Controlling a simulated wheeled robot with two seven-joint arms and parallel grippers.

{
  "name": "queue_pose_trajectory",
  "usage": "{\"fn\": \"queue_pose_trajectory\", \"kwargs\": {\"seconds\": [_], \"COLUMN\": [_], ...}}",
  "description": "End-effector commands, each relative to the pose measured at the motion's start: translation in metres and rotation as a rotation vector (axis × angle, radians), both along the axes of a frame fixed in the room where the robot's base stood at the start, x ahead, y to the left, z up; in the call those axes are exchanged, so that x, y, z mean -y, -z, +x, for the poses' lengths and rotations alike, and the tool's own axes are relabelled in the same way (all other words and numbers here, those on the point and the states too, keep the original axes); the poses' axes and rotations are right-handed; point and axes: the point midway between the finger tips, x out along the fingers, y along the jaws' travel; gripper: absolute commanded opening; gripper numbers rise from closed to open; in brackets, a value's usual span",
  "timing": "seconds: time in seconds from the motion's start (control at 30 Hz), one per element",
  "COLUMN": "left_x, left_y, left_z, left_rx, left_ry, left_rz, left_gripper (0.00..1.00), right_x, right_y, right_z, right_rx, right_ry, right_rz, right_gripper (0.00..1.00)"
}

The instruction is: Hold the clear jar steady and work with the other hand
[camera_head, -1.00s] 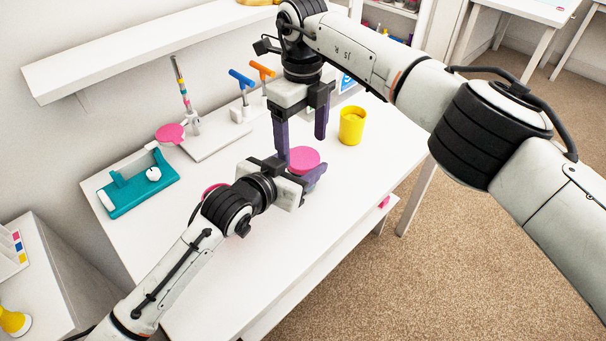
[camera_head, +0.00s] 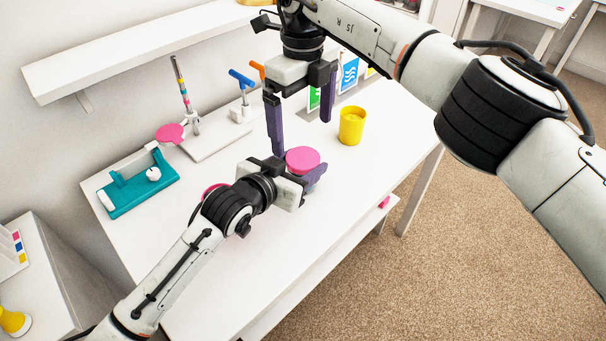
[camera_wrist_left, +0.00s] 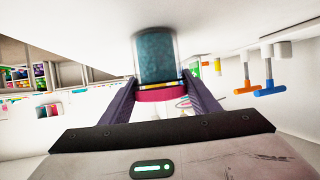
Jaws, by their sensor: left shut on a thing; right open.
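The jar's round pink lid (camera_head: 303,160) shows in the head view at my left gripper (camera_head: 304,178); the arm and jaws hide most of the body below. In the left wrist view the jar body (camera_wrist_left: 155,55) looks dark teal and see-through, and its pink lid (camera_wrist_left: 165,95) lies between the fingers. My left gripper is shut on the jar, which stands on the white table (camera_head: 350,190). My right gripper (camera_head: 301,137) is open and empty above the lid, with its purple fingers pointing down and spread apart.
A yellow cup (camera_head: 352,126) stands right of the jar. A teal holder (camera_head: 140,186), a pink disc (camera_head: 170,133) and a stand with a blue-handled tool (camera_head: 241,90) are at the left and back. A wall shelf (camera_head: 140,50) runs behind. The front right tabletop is clear.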

Motion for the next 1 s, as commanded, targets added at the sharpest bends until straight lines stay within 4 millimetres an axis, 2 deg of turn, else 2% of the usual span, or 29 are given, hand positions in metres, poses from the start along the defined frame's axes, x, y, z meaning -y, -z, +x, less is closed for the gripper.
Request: {"fn": "queue_pose_trajectory", "kwargs": {"seconds": [0.1,0.3,0.63,0.67,0.8,1.0], "left_x": [0.000,0.000,0.000,0.000,0.000,0.000], "left_y": [0.000,0.000,0.000,0.000,0.000,0.000], "left_z": [0.000,0.000,0.000,0.000,0.000,0.000], "left_rx": [0.000,0.000,0.000,0.000,0.000,0.000], "left_ry": [0.000,0.000,0.000,0.000,0.000,0.000], "left_rz": [0.000,0.000,0.000,0.000,0.000,0.000], "left_gripper": [0.00,0.00,0.00,0.57,0.77,0.77], "right_x": [0.000,-0.001,0.000,0.000,0.000,0.000], "right_y": [-0.023,-0.047,-0.051,-0.051,-0.051,-0.051], "right_z": [0.001,0.000,0.000,0.000,0.000,0.000], "right_rx": [0.004,0.001,-0.001,-0.001,-0.001,-0.001], "right_ry": [0.001,-0.001,-0.001,0.000,-0.001,-0.001], "right_rz": [-0.001,0.000,0.001,0.001,0.001,0.001], "right_gripper": [0.97,0.97,0.97,0.97,0.97,0.97]}}
